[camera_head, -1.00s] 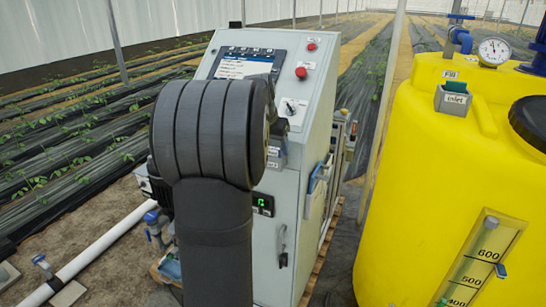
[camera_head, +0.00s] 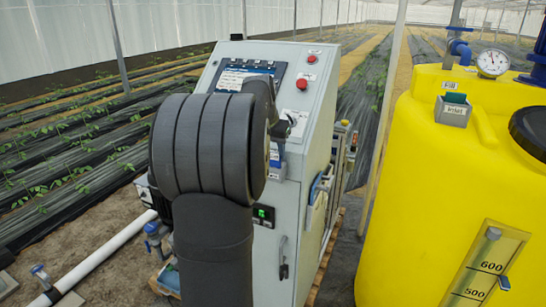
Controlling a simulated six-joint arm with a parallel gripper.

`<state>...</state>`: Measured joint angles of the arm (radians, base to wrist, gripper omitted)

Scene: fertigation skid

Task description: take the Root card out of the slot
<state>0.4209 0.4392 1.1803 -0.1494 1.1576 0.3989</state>
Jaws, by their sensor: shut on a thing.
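My gripper (camera_head: 284,129) is at the front of the grey control cabinet (camera_head: 292,190), just right of my dark arm link, which hides part of it. Its fingers are small and dark here, shut on what seems to be the Root card (camera_head: 275,147), a small blue edge below them. A small grey slot holder (camera_head: 277,168) with a pale label sits on the cabinet front directly beneath. I cannot tell how far the card sits in the slot.
The cabinet has a screen (camera_head: 246,73), a red button (camera_head: 302,84) and side handles. A yellow tank (camera_head: 420,180) stands to the right with a labelled holder (camera_head: 453,112) containing a green card. A white pipe (camera_head: 100,253) lies at left.

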